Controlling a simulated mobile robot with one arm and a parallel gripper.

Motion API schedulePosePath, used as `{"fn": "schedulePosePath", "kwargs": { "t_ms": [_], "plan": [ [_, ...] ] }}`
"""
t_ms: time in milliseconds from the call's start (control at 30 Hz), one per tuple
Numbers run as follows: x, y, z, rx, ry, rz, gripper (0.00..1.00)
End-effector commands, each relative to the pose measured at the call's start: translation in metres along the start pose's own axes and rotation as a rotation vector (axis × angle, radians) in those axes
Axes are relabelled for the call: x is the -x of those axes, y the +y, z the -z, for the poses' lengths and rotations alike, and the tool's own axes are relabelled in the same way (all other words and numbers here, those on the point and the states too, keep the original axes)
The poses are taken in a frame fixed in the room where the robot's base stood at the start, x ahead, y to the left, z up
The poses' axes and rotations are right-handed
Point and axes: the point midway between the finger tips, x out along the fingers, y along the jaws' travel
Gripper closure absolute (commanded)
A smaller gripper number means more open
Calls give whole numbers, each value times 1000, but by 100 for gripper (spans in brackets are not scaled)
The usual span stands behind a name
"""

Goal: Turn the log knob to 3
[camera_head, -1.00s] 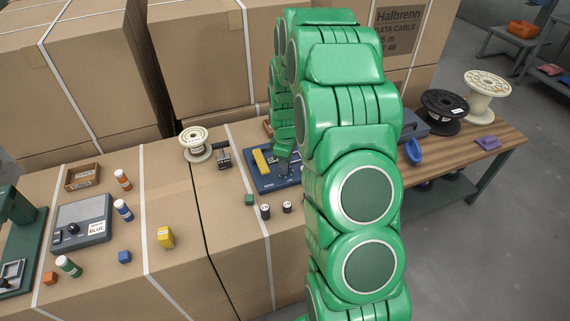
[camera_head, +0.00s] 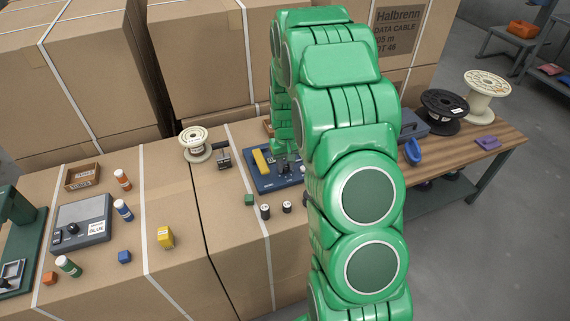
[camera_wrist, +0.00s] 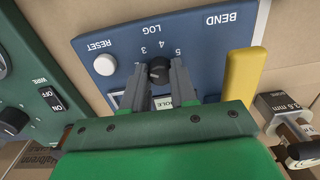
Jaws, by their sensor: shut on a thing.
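The log knob (camera_wrist: 159,70) is a small black knob on the blue bend panel (camera_wrist: 210,50), seen upside down in the wrist view. Small white numbers stand in an arc around it, with the word LOG beyond them; which number the knob points to is too small to tell. My gripper (camera_wrist: 160,66) has its two grey fingers on either side of the knob, shut on it. In the head view the blue panel (camera_head: 265,185) lies on the cartons, and my green arm covers part of it.
A white reset button (camera_wrist: 104,65) and a yellow bar (camera_wrist: 241,75) sit on the panel near the fingers. A green unit (camera_wrist: 40,75) with a switch is close by. In the head view, small black cylinders (camera_head: 265,211) and a green cube (camera_head: 249,200) lie in front of the panel.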

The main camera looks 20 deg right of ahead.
Motion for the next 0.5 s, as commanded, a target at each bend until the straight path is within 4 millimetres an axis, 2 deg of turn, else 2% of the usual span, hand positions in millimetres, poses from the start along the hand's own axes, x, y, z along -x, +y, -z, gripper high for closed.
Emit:
{"fn": "schedulePosePath", "kwargs": {
  "t_ms": [500],
  "plan": [
    [0,0,0,-420,11,0,100]
  ]
}}
